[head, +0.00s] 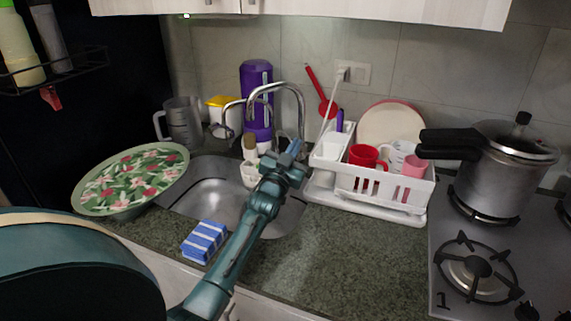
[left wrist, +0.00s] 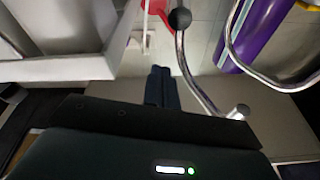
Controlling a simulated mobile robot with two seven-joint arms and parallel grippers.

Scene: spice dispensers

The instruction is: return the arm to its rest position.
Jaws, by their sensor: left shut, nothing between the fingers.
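My left arm reaches up from the bottom of the head view over the counter. Its gripper (head: 293,150) is in front of the tap (head: 298,100), above the right side of the sink (head: 225,190). In the left wrist view the fingers (left wrist: 160,85) are together with nothing between them. The tap's curved pipe (left wrist: 187,60) shows close beside them, but I cannot tell whether they touch it. My right gripper is in neither view.
A white dish rack (head: 385,185) with cups stands right of the gripper. A blue-striped box (head: 204,242) lies at the sink's front edge. A floral tray (head: 130,180) is at left. A pressure cooker (head: 490,175) stands on the stove. The counter right of my arm is clear.

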